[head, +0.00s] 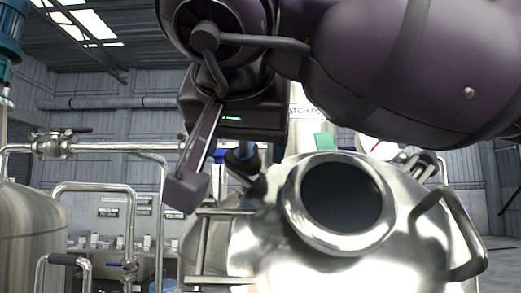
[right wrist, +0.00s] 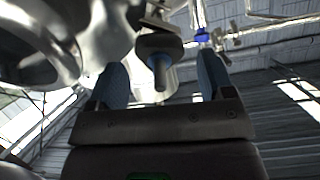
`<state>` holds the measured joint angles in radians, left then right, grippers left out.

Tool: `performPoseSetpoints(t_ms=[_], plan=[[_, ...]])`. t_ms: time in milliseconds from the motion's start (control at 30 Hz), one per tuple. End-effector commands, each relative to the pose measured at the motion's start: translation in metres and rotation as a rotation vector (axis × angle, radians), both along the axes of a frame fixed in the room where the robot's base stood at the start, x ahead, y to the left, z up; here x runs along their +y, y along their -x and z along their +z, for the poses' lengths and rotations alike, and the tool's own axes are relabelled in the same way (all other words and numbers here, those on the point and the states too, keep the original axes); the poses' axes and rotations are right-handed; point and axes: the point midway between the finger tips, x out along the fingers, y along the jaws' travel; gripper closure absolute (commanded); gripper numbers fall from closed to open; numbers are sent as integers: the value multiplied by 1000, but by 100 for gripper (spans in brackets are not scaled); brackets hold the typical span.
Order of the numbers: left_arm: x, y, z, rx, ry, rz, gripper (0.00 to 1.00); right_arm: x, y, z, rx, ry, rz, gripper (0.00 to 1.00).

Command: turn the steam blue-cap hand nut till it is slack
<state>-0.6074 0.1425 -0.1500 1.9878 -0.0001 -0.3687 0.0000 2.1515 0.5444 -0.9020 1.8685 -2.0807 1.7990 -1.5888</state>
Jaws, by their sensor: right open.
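My right gripper (head: 218,175) hangs from the top of the head view, beside the steel tank's open round neck. In the right wrist view its two blue-padded fingers (right wrist: 160,82) stand wide apart. Between them, further along, is a dark grey hand nut (right wrist: 158,43) with a blue-grey round end (right wrist: 160,69) pointing toward the camera. I see a gap on both sides of it, and neither finger appears to touch it. My left gripper is in neither view.
The shiny tank (head: 330,265) has an open round neck (head: 343,197) and a bent handle (head: 465,235) at right. Steel pipes (head: 115,148) and another tank (head: 30,235) stand at left. A bright blue part (right wrist: 202,35) sits near pipework beyond the fingers.

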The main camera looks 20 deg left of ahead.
Motion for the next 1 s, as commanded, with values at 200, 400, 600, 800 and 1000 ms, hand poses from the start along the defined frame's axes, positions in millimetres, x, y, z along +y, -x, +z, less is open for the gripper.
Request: performPoseSetpoints(t_ms=[200,400,600,800,1000], plan=[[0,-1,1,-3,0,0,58,4,-17,-7,1,-1,0,25],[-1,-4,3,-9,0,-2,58,5,-20,-8,0,-1,1,25],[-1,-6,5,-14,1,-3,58,5,-20,-8,0,-1,0,31],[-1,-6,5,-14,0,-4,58,5,-20,-8,0,-1,0,62],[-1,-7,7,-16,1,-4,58,5,-20,-7,-3,6,3,74]])
